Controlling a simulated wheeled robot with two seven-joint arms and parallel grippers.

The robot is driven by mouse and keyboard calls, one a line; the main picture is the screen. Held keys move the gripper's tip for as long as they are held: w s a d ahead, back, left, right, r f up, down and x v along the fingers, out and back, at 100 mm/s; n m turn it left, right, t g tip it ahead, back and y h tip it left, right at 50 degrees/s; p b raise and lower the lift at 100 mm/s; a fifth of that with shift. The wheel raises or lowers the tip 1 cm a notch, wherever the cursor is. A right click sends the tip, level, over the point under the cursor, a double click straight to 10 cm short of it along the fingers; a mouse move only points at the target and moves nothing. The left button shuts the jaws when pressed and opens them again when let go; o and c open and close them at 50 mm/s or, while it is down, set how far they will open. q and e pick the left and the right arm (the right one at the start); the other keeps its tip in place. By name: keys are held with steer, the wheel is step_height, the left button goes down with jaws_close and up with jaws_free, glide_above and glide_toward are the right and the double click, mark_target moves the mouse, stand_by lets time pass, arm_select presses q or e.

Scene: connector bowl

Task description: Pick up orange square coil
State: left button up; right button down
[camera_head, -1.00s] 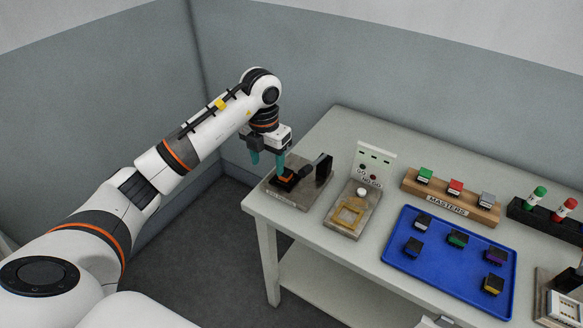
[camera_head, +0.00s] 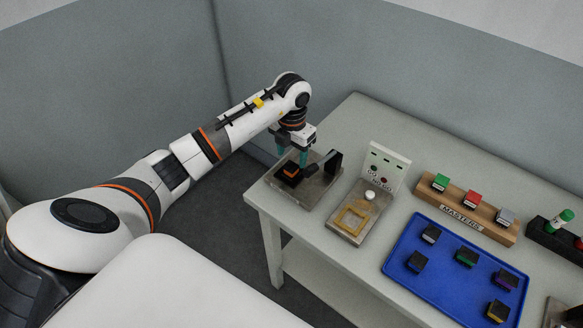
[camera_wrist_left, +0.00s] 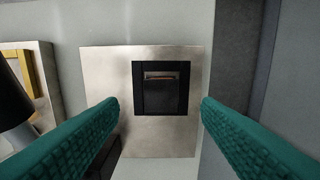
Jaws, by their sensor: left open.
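The orange square coil (camera_head: 290,170) is a small black block with orange on it, seated on a metal plate (camera_head: 317,193) at the table's left corner. In the left wrist view a dark square block with a thin copper-orange strip (camera_wrist_left: 160,76) sits in a black frame on the plate. My left gripper (camera_head: 293,157) is open, pointing down over the coil. In the left wrist view its teal fingers (camera_wrist_left: 158,112) stand apart on either side of the block, with no contact visible. My right gripper is not in view.
A dark lever (camera_head: 322,161) stands beside the coil on the same plate. To the right are a tester panel (camera_head: 384,168) with a yellow frame (camera_head: 352,217), a wooden MASTERS block (camera_head: 463,217) and a blue tray (camera_head: 405,285) with several connectors.

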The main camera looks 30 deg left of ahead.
mark_target(291, 166)
arm_select(q)
step_height(291, 166, down, 4)
steer(key=shift+s+f+p, duration=0.1)
steer(key=shift+f+p, duration=0.1)
steer(key=shift+p, duration=0.8)
steer(key=shift+f, duration=0.35)
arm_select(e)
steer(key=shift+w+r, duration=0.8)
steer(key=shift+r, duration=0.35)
arm_select(q)
steer(key=shift+c, duration=0.6)
steer(key=shift+a, duration=0.1)
steer(key=c, duration=1)
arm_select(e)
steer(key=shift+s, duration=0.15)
arm_select(q)
steer(key=shift+o, duration=0.2)
steer(key=shift+r, duration=0.1)
